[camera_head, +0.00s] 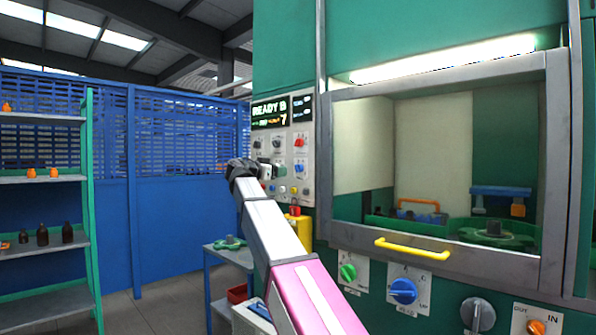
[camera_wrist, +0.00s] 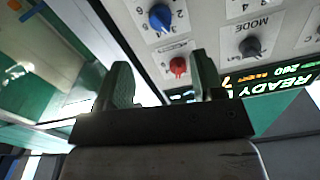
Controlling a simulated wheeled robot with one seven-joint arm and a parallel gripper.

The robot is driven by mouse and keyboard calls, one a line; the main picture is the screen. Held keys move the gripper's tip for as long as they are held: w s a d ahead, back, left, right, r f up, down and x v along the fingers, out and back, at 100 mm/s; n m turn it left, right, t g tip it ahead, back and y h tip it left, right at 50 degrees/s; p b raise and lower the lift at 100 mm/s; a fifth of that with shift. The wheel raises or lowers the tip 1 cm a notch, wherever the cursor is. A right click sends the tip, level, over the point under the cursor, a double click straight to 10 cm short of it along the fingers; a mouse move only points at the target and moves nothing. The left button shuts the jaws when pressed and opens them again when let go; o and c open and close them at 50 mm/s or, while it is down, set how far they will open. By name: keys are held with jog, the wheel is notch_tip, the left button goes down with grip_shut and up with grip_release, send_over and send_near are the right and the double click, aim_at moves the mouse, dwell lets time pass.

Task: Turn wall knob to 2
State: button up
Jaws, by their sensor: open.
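My gripper (camera_head: 258,168) is in front of the white control panel (camera_head: 281,140) on the green machine wall. In the wrist view my gripper (camera_wrist: 162,62) is open, its two fingers apart with nothing held. A red knob (camera_wrist: 178,66) shows between the fingertips; I cannot tell the distance to it. A blue knob (camera_wrist: 160,18) with numbers around it, including 2, 4 and 6, is just above. A dark knob (camera_wrist: 250,47) marked MODE is to the right. The panel appears rotated in this view. In the head view my gripper hides part of the panel's lower left.
A display (camera_head: 283,110) reads READY. Lower on the machine are a green knob (camera_head: 348,271), a blue knob (camera_head: 403,291), a dark knob (camera_head: 478,315) and a yellow handle (camera_head: 411,249). A small blue table (camera_head: 228,254) stands below my arm. Shelves (camera_head: 42,180) are far left.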

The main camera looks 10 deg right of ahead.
aim_at(296, 169)
jog(key=x, duration=1)
jog(key=shift+w+d, duration=0.2)
jog(key=shift+d, duration=0.05)
jog(key=c, duration=0.9)
